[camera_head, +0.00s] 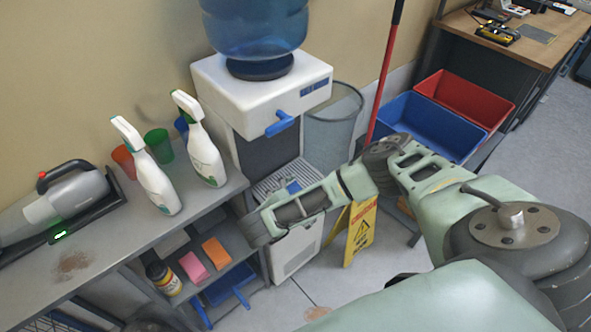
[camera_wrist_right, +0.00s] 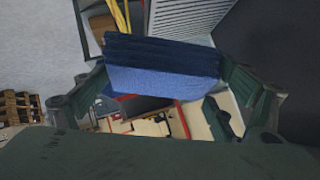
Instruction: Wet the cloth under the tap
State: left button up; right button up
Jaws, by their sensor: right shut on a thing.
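The water dispenser (camera_head: 222,78) stands against the wall, with a blue tap (camera_head: 280,124) on its front above a grated drip tray (camera_head: 268,184). My right arm reaches in from the right, in front of the dispenser. In the right wrist view, my right gripper (camera_wrist_right: 165,70) is shut on a folded blue cloth (camera_wrist_right: 160,82), which spans between its two fingers. In the head view, a small patch of blue (camera_head: 293,187) shows at the drip tray, below the tap and behind my arm; the gripper itself is mostly hidden there. My left gripper is not in view.
Two spray bottles (camera_head: 150,175), several cups (camera_head: 158,143) and a handheld vacuum (camera_head: 62,200) stand on the shelf to the left. Sponges (camera_head: 216,252) lie below. A mesh bin (camera_head: 330,132), yellow sign (camera_head: 360,232) and blue and red crates (camera_head: 425,128) stand right.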

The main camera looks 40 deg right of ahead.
jog(key=shift+w+d+f, duration=0.1)
jog(key=shift+w+d, duration=0.05)
jog(key=shift+d, duration=0.1)
jog(key=shift+w+d+f+b, duration=0.1)
jog(key=shift+w+d+b, duration=0.15)
jog(key=shift+b, duration=0.2)
jog(key=w, duration=0.1)
jog(key=w+d+b, duration=0.1)
jog(key=w+f+b, duration=0.1)
jog(key=shift+w+d, duration=0.2)
jog(key=shift+d, duration=0.1)
jog(key=w+d+f+b, duration=0.1)
jog(key=w+d+b, duration=0.3)
jog(key=w+b, duration=0.2)
jog(key=shift+w+d+f, duration=0.15)
jog(key=shift+w, duration=0.55)
